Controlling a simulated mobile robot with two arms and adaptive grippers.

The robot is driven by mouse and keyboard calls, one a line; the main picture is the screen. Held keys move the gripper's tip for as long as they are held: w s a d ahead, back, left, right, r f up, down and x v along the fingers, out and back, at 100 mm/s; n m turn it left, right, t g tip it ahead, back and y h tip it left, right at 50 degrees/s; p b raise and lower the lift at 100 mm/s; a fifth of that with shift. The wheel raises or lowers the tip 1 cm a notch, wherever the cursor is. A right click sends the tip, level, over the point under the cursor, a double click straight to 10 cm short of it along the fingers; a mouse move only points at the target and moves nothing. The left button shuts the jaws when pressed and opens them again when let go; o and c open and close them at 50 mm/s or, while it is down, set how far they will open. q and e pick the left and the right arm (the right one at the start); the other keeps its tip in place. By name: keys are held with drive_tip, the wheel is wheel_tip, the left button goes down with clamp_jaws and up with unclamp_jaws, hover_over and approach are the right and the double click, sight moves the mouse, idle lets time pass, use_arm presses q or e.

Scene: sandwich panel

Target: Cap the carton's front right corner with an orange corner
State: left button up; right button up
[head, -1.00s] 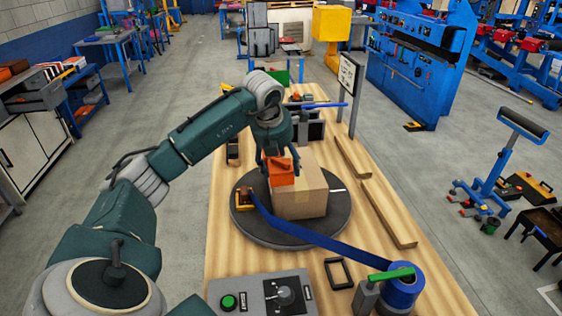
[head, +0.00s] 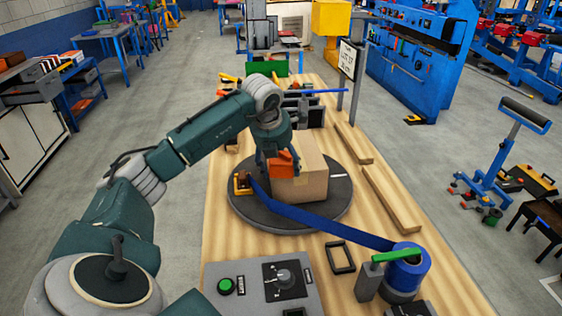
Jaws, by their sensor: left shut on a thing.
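The brown cardboard carton (head: 308,180) stands upright on the dark round turntable (head: 258,213). My left gripper (head: 279,161) is shut on an orange corner (head: 281,165). It holds the corner at the upper left side of the carton, overlapping its top left edge in the head view. I cannot tell whether the corner touches the carton. The fingers and wrist hide part of the corner and the carton's far left edge. My right gripper is not in view.
A blue strap (head: 322,228) runs from a blue roll (head: 407,273) across the turntable to a small orange-yellow clamp (head: 243,185). A control box (head: 262,288) stands at the front. Wooden strips (head: 390,198) lie right of the turntable. A sign (head: 346,62) stands behind.

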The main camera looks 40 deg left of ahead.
use_arm(q)
drive_tip(key=shift+s+f, duration=0.35)
drive_tip(key=shift+f, duration=0.25)
drive_tip(key=shift+c, duration=0.2)
drive_tip(key=o, duration=1.5)
drive_tip(key=shift+c, duration=0.2)
drive_tip(key=o, duration=0.4)
drive_tip(key=shift+w+f, duration=0.1)
drive_tip(key=shift+o, duration=0.3)
drive_tip(key=shift+w+a, duration=0.3)
drive_tip(key=v, duration=1.2)
drive_tip(key=shift+w, duration=0.15)
